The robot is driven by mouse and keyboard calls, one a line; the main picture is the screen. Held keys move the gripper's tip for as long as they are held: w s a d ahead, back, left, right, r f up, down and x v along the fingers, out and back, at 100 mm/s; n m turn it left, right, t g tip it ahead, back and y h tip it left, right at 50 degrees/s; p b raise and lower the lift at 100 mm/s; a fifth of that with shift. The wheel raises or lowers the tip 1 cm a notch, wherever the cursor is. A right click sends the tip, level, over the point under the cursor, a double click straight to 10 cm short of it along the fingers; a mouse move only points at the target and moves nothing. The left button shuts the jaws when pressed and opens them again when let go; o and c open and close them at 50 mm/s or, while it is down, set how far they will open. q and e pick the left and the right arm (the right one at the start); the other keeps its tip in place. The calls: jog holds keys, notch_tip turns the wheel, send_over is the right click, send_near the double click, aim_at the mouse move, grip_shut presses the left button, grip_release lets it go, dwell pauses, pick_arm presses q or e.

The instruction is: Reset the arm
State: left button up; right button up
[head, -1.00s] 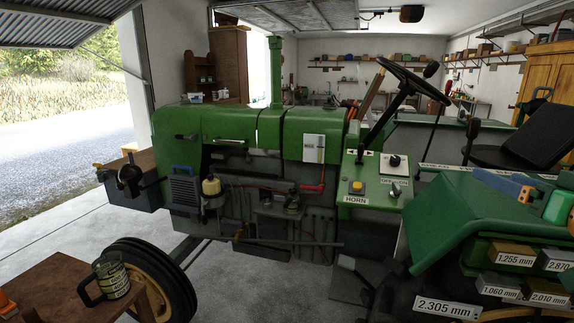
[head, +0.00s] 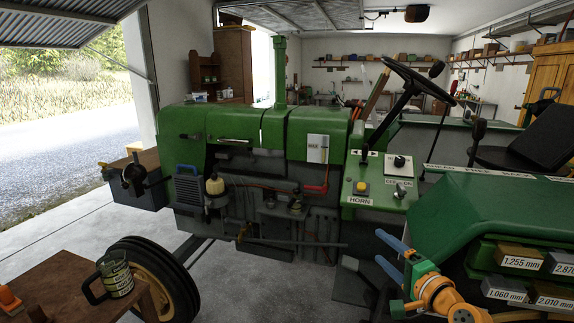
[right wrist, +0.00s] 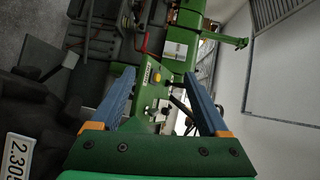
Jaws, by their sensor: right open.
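My right gripper (head: 379,247) is in the lower right of the head view, in front of the green tractor (head: 235,125). Its two blue fingers are spread apart, with nothing between them, and point left. The orange and green arm comes in from the bottom. In the right wrist view the open fingers (right wrist: 160,74) frame the tractor's control panel (right wrist: 152,95), seen sideways and beyond them. My left gripper is not in view.
The green fender (head: 470,210) and labelled metal blocks (head: 522,262) stand close to the right of my right gripper. A steering wheel (head: 415,82) rises behind. Grey floor lies between.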

jog(key=a+f+y, duration=0.1)
jog(key=a+f, duration=0.1)
jog(key=a, duration=0.3)
jog(key=w+d+r+n+t+h, duration=0.3)
jog(key=d+n+h, duration=0.5)
jog(key=n, duration=0.7)
jog(key=s+a+f+g, duration=0.1)
jog(key=s+f+g, duration=0.2)
jog(key=s+f, duration=0.65)
jog(key=s+f+n+g+y, duration=0.1)
jog(key=s+f+g, duration=0.3)
jog(key=f, duration=1.1)
jog(key=s+a+f+g, duration=0.1)
jog(key=s+f+g, duration=0.35)
jog(key=f, duration=0.75)
jog(key=s+a+f+g, duration=0.1)
jog(key=s+f, duration=0.3)
jog(key=s, duration=0.7)
jog(key=s+a+f+g, duration=0.2)
jog(key=s+f, duration=0.3)
jog(key=s, duration=0.7)
jog(key=s+a+f+g, duration=0.2)
jog(key=s+f, duration=0.3)
jog(key=s, duration=0.7)
jog(key=shift+g+y, duration=0.4)
jog(key=shift+g, duration=0.35)
